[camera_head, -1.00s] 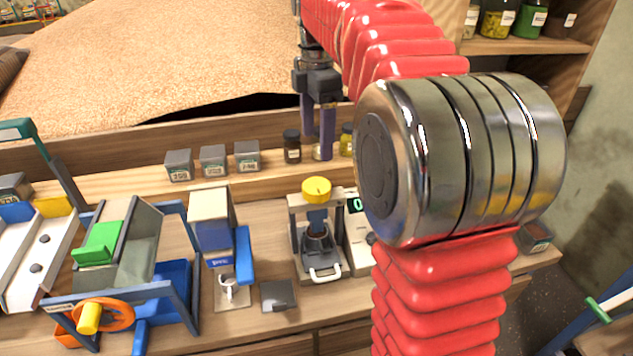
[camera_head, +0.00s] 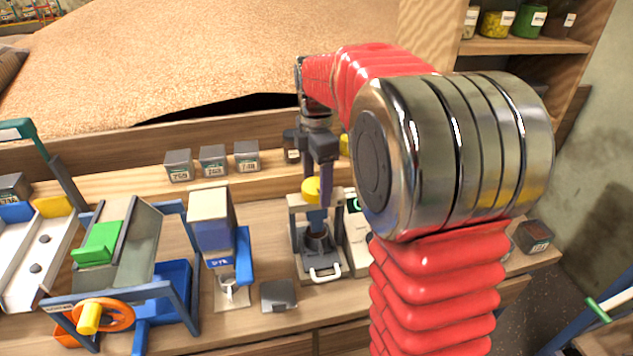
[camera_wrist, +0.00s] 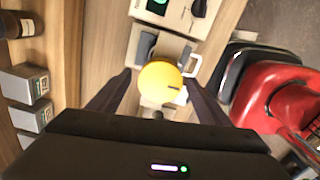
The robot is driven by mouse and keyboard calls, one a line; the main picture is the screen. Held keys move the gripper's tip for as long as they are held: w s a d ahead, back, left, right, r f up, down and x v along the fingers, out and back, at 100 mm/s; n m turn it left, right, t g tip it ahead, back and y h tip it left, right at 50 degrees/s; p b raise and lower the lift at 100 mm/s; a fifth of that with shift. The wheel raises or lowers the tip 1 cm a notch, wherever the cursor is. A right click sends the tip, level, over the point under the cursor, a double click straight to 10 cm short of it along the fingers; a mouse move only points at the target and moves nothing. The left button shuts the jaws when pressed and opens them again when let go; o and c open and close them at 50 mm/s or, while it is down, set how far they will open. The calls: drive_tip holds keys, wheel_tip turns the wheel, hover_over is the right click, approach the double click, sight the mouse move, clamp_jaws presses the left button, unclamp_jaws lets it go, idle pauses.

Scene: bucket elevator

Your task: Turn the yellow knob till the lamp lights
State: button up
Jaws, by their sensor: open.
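The yellow knob (camera_head: 311,190) sits on top of a small grey press-like device (camera_head: 320,240) on the bench. It also shows in the wrist view (camera_wrist: 160,82) as a round disc with a small dark mark near its middle. My gripper (camera_head: 317,188) points down at the knob with its fingers apart. In the wrist view my gripper's two dark fingers (camera_wrist: 160,92) stand on either side of the knob, with gaps between them and it. The gripper is open and holds nothing.
A white unit with a dark display (camera_head: 355,225) stands just right of the device, partly hidden. A blue-and-beige dispenser (camera_head: 212,225) and a flat grey plate (camera_head: 278,295) are to its left. Small grey labelled boxes (camera_head: 212,158) and a jar (camera_head: 291,150) line the ledge behind.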

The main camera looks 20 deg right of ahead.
drive_tip(key=shift+c, duration=0.5)
drive_tip(key=c, duration=1)
drive_tip(key=shift+o, duration=0.2)
